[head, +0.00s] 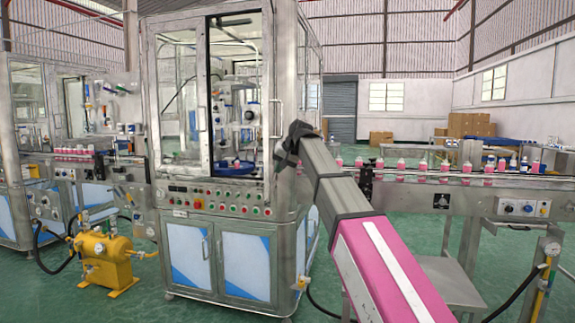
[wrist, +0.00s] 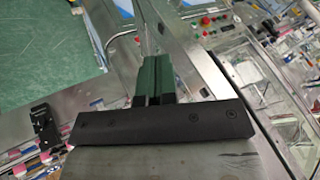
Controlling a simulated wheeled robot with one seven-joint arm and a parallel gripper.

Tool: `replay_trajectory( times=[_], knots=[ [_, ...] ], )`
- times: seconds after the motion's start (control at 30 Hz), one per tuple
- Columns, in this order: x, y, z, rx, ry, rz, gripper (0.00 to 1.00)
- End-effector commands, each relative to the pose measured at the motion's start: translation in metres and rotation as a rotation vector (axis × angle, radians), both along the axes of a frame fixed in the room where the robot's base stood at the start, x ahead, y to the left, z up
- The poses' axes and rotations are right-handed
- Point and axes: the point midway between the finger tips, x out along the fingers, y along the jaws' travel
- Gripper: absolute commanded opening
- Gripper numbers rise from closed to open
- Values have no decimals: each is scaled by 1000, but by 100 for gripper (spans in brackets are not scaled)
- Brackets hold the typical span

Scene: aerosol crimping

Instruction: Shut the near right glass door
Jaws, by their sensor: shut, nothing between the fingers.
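The near right glass door (head: 285,80) is a metal-framed door on the front of the steel machine cabinet. In the head view it looks swung outward, seen nearly edge-on, beside a bare opening (head: 236,60); its exact angle is hard to tell. A bar handle (head: 278,118) is on it. My gripper (head: 284,154) is at the door's lower right part, its dark fingers shut and empty. In the wrist view the closed fingers (wrist: 152,78) are close beside a slanting metal frame (wrist: 190,55); I cannot tell whether they touch it.
The left glass door (head: 180,95) stands closed. A button panel (head: 215,203) is below the opening. A conveyor (head: 430,180) with several pink bottles runs off to the right, close to my arm. A yellow tank (head: 103,258) stands at left.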

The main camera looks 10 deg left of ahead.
Motion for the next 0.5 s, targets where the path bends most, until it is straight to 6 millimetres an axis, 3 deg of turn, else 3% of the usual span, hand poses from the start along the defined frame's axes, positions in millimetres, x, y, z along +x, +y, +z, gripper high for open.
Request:
replay_trajectory(
  times=[0.17, 0.5],
  knots=[
    [-1, 13, 0, 1, 0, 1, 0],
    [-2, 15, 0, 0, 0, 0, 0]
  ],
)
